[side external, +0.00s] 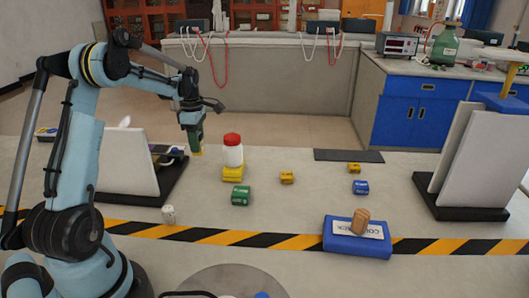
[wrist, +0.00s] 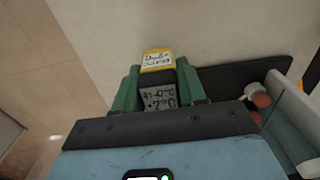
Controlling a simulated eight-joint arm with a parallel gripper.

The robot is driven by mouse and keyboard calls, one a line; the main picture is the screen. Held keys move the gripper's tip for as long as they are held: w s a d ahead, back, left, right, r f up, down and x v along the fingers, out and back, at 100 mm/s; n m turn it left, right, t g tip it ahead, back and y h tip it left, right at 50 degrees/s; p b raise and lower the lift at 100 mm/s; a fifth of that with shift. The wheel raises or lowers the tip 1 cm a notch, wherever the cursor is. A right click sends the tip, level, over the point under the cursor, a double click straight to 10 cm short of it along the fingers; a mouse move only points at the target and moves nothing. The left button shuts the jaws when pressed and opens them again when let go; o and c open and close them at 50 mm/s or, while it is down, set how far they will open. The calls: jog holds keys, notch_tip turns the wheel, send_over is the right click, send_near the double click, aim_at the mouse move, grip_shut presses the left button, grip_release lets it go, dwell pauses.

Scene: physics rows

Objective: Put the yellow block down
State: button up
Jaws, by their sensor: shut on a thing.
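My gripper (side external: 197,148) hangs above the far left part of the table in the side view, left of the red-capped bottle. A sliver of the yellow block (side external: 198,154) shows at its tip. In the wrist view the green fingers of my gripper (wrist: 160,88) are closed on both sides of the yellow block (wrist: 157,61), which has a white label with dark writing. A grey marked face (wrist: 159,97) sits just below it between the fingers; I cannot tell whether it belongs to the block. The block looks clear of the table.
Nearby are a green block (side external: 241,195), small yellow blocks (side external: 287,178) (side external: 354,168) and a blue block (side external: 360,187). A wooden piece (side external: 361,222) rests on a blue box (side external: 340,244). A dark mat (side external: 348,156) lies behind.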

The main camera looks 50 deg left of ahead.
jog(key=shift+f, duration=1.9)
jog(key=o, duration=1.2)
jog(key=shift+f, duration=0.15)
